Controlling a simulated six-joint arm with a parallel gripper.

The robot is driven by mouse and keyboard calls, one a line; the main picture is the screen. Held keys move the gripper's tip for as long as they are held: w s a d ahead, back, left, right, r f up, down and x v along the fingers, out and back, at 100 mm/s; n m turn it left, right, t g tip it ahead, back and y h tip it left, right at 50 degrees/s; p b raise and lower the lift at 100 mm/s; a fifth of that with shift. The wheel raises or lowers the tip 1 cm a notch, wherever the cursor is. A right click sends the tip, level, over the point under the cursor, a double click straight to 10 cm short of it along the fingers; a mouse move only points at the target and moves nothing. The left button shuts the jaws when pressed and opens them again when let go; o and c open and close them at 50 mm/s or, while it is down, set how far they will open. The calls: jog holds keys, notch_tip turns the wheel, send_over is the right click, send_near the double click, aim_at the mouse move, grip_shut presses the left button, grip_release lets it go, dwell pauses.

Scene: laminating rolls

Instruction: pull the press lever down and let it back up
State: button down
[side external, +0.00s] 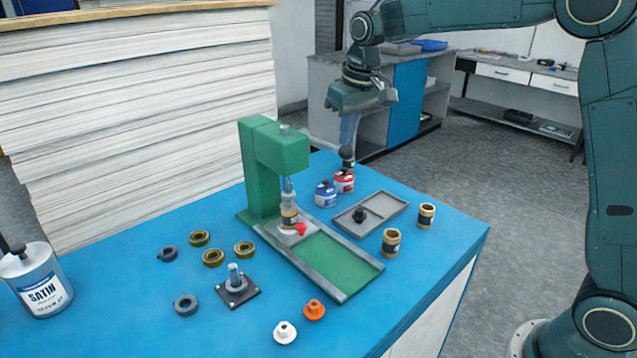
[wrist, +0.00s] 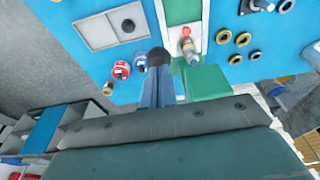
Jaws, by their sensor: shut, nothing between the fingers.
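The green press (side external: 262,165) stands on the blue table, also partly visible in the wrist view (wrist: 208,82). Its pale lever rod (side external: 325,144) reaches out to the right and slopes slightly down to a dark ball knob (side external: 347,153). The knob shows in the wrist view (wrist: 158,56) just beyond the fingertips. My gripper (side external: 348,138) points down with its fingers together and empty, at the knob; I cannot tell whether they touch. The gripper also shows in the wrist view (wrist: 161,75). A tan-banded roll (side external: 289,215) stands under the press ram (side external: 288,188).
Blue (side external: 325,195) and red (side external: 344,182) pots stand below the lever end. A grey tray (side external: 390,208) lies right of the press. Brass rings (side external: 213,258), a black-based post (side external: 236,288) and orange and white caps lie in front. A paint can (side external: 40,282) stands far left.

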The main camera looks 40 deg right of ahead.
aim_at(346, 149)
jog(key=shift+f, duration=0.25)
jog(key=shift+w+f, duration=0.1)
jog(key=shift+f, duration=1.85)
